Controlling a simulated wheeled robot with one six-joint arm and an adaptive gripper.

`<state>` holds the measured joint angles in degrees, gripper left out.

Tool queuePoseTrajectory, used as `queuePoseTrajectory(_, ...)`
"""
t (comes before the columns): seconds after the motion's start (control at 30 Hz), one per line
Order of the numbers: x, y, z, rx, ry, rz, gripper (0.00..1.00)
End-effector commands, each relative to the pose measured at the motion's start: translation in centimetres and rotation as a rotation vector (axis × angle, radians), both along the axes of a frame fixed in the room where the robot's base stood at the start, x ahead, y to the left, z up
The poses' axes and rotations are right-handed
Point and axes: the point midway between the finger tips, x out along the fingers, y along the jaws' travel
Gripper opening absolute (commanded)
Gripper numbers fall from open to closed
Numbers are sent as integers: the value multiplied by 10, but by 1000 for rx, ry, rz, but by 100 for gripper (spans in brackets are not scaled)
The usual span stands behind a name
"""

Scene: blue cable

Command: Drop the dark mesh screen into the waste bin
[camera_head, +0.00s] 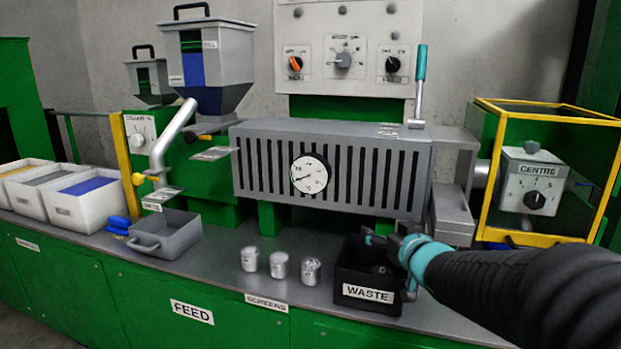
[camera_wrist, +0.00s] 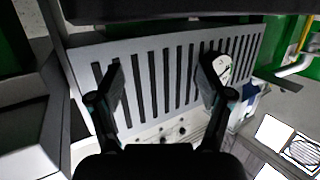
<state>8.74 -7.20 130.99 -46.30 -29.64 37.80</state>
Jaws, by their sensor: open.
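The waste bin (camera_head: 368,293) is a black open box with a WASTE label, standing at the front of the bench. My gripper (camera_head: 388,264) is over the bin from the right. Its two fingers stand apart, with nothing held between them in the wrist view (camera_wrist: 165,80). A small dark rounded thing (camera_head: 378,269) shows inside the bin below the gripper; it may be the dark mesh screen, but I cannot tell for sure. Several small metal cylinders, the left (camera_head: 250,259), middle (camera_head: 279,265) and right (camera_head: 311,271), stand behind the SCREENS label, left of the bin.
A grey slotted housing (camera_head: 350,165) with a dial stands behind the bin, and also fills the wrist view (camera_wrist: 150,75). A yellow-framed case (camera_head: 540,170) stands at right. A grey tray (camera_head: 175,240) is at left. The bench between tray and cylinders is clear.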

Motion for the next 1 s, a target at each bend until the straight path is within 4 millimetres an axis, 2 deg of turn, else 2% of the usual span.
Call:
queuePoseTrajectory(0.17, -13, -4, 4, -1, -3, -2, 78)
queuePoseTrajectory(0.7, -95, -22, 21, -2, -3, -3, 78)
queuePoseTrajectory(1.0, -114, -26, 24, -1, -1, -1, 78)
